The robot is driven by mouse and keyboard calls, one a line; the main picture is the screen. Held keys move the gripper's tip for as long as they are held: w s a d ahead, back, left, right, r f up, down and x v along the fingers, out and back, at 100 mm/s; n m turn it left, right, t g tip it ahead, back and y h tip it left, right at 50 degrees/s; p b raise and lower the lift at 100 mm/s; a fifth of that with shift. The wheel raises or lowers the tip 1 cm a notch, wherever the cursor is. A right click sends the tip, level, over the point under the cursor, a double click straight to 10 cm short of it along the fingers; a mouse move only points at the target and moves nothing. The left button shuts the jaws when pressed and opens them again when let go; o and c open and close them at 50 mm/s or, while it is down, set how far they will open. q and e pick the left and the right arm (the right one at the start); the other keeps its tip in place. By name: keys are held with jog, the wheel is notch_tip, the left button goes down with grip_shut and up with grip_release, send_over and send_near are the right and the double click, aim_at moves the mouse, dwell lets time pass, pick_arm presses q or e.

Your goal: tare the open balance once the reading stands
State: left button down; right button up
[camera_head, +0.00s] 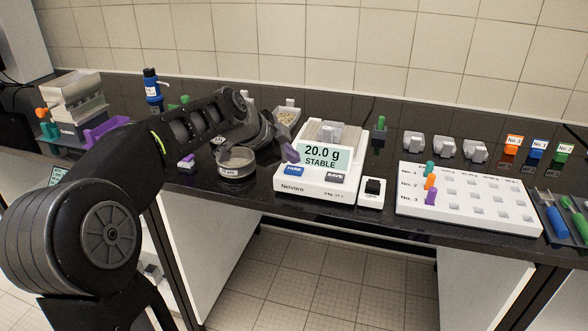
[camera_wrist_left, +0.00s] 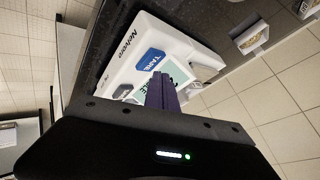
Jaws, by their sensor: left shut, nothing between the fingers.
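The open balance (camera_head: 312,193) stands on the dark bench, and its display (camera_head: 322,154) reads 20.0 g STABLE. A grey block (camera_head: 329,132) rests on its pan. The blue TARE button (camera_head: 293,171) is at the front left, with a dark SAVE button (camera_head: 337,178) to its right. My left gripper (camera_head: 290,152) is shut and empty, its purple fingertips just above and behind the TARE button, left of the display. In the left wrist view, the fingers (camera_wrist_left: 161,92) overlap the display area, beside the TARE button (camera_wrist_left: 150,60). I cannot tell whether they touch the balance. My right gripper is not in view.
A round sieve pan (camera_head: 236,165) stands left of the balance. A black switch on a white base (camera_head: 371,192) is close on the right, then a white rack (camera_head: 470,205) with coloured pegs. Several grey blocks (camera_head: 446,147) stand behind it. Tiled wall is at the back.

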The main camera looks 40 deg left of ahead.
aim_at(291, 171)
pick_arm(q)
jog(key=shift+f, duration=0.1)
dwell(0.7)
jog(key=shift+f+b, duration=0.3)
jog(key=shift+b, duration=0.35)
jog(key=shift+f+b, duration=0.5)
jog(key=shift+b, duration=0.15)
dwell(0.5)
dwell(0.3)
jog(key=shift+r+p, duration=0.5)
jog(key=shift+r, duration=0.4)
jog(key=shift+r+p, duration=1.6)
jog(key=shift+r, duration=0.9)
